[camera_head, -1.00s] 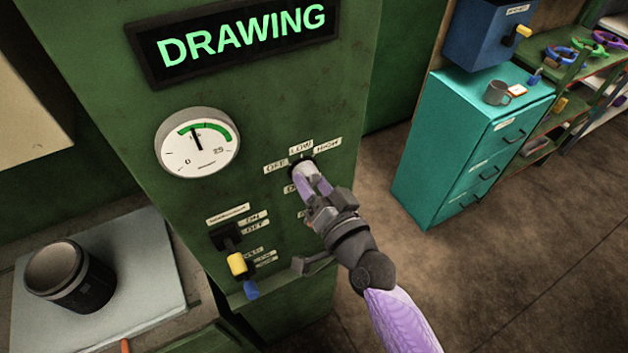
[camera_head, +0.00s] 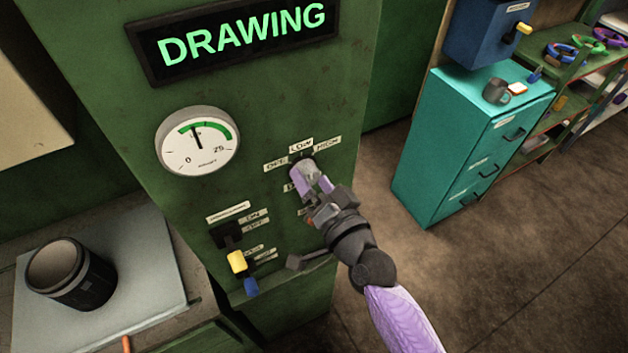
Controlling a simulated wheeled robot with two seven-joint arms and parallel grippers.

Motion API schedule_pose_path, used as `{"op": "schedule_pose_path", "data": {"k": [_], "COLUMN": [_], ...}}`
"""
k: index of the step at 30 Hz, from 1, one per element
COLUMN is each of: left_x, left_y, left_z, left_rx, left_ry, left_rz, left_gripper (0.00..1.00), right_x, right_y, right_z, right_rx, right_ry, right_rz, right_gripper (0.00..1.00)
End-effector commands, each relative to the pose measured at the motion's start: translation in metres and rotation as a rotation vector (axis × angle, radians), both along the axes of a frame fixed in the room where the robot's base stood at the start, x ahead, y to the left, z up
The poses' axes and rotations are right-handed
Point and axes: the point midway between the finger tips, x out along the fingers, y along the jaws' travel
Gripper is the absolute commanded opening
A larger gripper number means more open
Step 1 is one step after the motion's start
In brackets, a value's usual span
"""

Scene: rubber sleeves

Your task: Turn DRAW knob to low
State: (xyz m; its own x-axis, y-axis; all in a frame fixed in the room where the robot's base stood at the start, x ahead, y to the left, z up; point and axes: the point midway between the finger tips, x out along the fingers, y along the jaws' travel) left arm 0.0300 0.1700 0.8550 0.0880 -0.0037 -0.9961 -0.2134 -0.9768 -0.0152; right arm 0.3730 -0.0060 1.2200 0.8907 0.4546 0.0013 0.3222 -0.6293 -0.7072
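The lit sign (camera_head: 243,37) above reads DRAWING. My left gripper is not in view.
A round gauge (camera_head: 198,142) has its needle in the green band. A dark cup (camera_head: 70,275) stands at left. A teal cabinet (camera_head: 455,150) stands at right beyond clear floor.

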Motion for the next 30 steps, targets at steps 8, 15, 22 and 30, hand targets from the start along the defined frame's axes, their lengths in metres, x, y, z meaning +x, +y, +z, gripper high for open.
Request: {"op": "schedule_pose_path", "data": {"k": [8,15,22,30], "left_x": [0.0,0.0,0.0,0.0], "left_y": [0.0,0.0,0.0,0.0], "left_z": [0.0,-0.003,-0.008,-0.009], "left_rx": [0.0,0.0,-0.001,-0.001], "left_ry": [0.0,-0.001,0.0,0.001], "left_rz": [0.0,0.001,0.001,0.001], "left_gripper": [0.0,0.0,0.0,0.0], "right_x": [-0.001,-0.038,-0.081,-0.089], "right_y": [0.0,-0.019,-0.041,-0.045], "right_z": [0.0,-0.003,-0.003,0.0], "right_rx": [0.0,-0.004,-0.004,0.0], "right_ry": [0.001,0.004,0.003,0.0], "right_rz": [0.001,0.001,0.001,0.0], "right_gripper": [0.92,0.92,0.92,0.92]}}
